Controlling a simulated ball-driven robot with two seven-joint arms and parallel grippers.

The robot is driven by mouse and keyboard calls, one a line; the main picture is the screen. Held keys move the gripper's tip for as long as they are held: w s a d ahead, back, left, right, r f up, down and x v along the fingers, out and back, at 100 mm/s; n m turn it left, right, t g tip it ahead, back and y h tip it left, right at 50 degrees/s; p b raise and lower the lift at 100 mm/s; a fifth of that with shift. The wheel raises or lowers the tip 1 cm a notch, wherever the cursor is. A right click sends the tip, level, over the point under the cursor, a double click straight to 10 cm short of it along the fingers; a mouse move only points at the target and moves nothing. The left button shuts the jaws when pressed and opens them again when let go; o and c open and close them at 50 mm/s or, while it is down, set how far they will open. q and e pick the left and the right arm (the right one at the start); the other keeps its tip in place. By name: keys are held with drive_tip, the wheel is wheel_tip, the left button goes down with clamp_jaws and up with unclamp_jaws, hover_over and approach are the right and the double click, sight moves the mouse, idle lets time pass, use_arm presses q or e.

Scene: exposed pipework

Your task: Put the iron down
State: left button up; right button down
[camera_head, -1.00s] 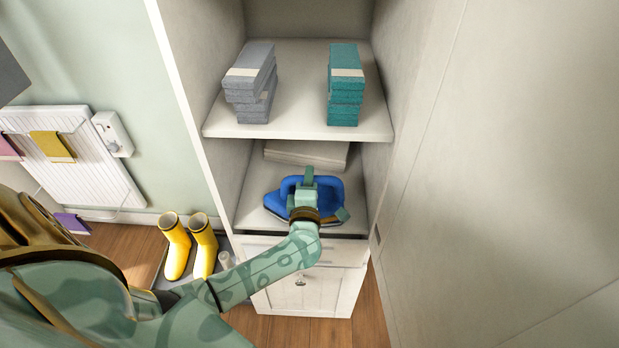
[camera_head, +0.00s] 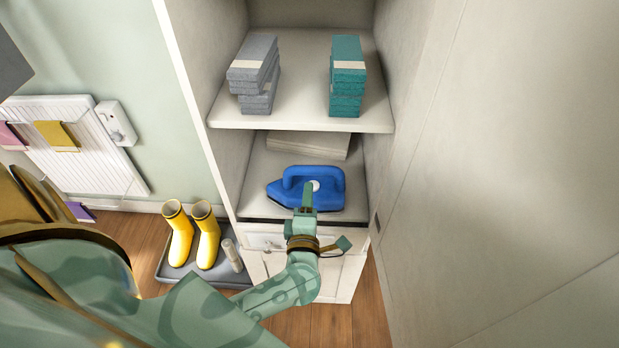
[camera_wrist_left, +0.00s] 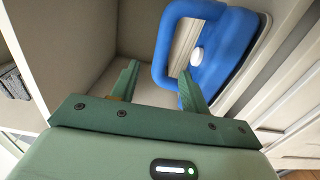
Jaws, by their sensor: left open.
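The blue iron (camera_head: 322,188) rests on the lower shelf (camera_head: 262,205) of the cabinet, its pointed end to the left. It also shows in the left wrist view (camera_wrist_left: 222,55), where its handle loop is just beyond the fingers. My left gripper (camera_head: 308,190) is in front of the iron, in line with its white round button. In the left wrist view my left gripper (camera_wrist_left: 158,80) has its two fingers apart with nothing between them near the base. Whether a fingertip touches the handle is hard to tell. My right gripper is not in view.
The upper shelf (camera_head: 300,118) holds a grey stack (camera_head: 253,75) and a teal stack (camera_head: 347,78). A pale flat stack (camera_head: 308,146) lies behind the iron. Yellow boots (camera_head: 180,235) stand on a grey tray at left. A tall pale panel (camera_head: 500,180) bounds the right.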

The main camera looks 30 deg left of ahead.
use_arm(q)
drive_tip(key=s+d+f+m+g+h, duration=0.25)
drive_tip(key=s+f+m, duration=0.25)
drive_tip(key=f+m, duration=0.3)
drive_tip(key=s+d+f+m+g+h, duration=0.15)
drive_tip(key=s+f+m+h, duration=0.35)
drive_tip(key=f, duration=0.5)
drive_tip(key=s+d+f+m+g+h, duration=0.1)
drive_tip(key=s+d+f+m+h, duration=0.2)
drive_tip(key=s+f+m, duration=0.4)
drive_tip(key=s+a+f+m+g, duration=0.1)
drive_tip(key=s+f+m+g, duration=0.1)
drive_tip(key=s, duration=0.6)
drive_tip(key=s+a+f+m+g+y, duration=0.1)
drive_tip(key=s+a+f+m+g, duration=0.1)
drive_tip(key=s+f, duration=0.4)
drive_tip(key=s+a+f+m+g, duration=0.2)
drive_tip(key=s+f+m+g, duration=0.2)
drive_tip(key=s, duration=0.8)
drive_tip(key=shift+a+f+g, duration=0.15)
drive_tip(key=shift+f+g, duration=0.15)
drive_tip(key=shift+g, duration=0.7)
drive_tip(key=shift+y, duration=0.25)
